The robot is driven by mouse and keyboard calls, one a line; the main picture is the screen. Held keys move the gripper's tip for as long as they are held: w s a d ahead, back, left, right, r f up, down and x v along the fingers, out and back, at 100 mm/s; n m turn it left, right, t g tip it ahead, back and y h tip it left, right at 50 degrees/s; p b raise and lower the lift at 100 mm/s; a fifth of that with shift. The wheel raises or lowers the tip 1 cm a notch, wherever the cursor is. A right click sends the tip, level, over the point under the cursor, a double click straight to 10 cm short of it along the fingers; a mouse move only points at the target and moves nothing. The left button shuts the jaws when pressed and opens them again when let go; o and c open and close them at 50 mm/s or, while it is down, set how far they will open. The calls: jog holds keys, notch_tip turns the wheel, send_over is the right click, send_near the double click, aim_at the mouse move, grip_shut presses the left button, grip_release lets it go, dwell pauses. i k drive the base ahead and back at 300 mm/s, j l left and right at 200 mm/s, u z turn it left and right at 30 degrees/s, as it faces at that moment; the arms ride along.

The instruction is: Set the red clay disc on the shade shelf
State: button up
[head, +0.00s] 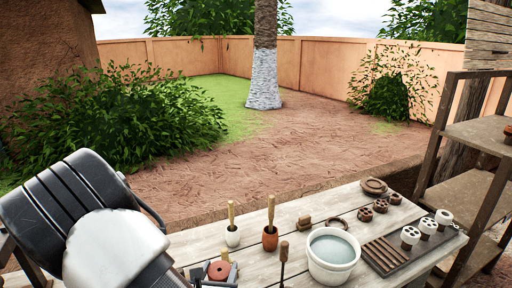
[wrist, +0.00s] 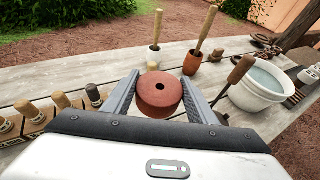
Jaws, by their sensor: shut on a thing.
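In the head view the disc (head: 219,270) and my gripper (head: 216,273) show at the bottom edge, partly cut off. The shade shelf (head: 464,188) is a wooden rack with several boards at the right, away from my gripper. Its right part is out of view.
The plank table (head: 300,225) holds a white mortar (head: 232,236), a brown mortar (head: 270,239) and a white water bowl (head: 333,257). A dark tray (head: 385,262) with white perforated pieces lies at the right, near the rack. Wooden-knobbed tools (wrist: 40,114) stand at left in the wrist view.

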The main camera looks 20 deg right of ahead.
aim_at(473, 209)
jog(key=k+l, duration=0.2)
jog(key=l, duration=0.15)
jog(key=k+l, duration=0.2)
jog(key=l, duration=0.2)
jog(key=k+l, duration=0.1)
jog(key=l, duration=0.35)
jog(key=k+l+u, duration=0.1)
jog(key=l, duration=1.05)
jog(key=k+l, duration=0.1)
jog(key=l, duration=0.6)
jog(key=l+u, duration=0.1)
jog(key=l, duration=0.6)
jog(key=k+l, duration=0.15)
jog(key=l, duration=1.25)
jog(key=k+l+u, duration=0.1)
jog(key=l, duration=0.6)
jog(key=k+l, duration=0.15)
jog(key=l, duration=0.55)
jog(key=k+l, duration=0.1)
jog(key=l, duration=0.6)
jog(key=i+u, duration=0.05)
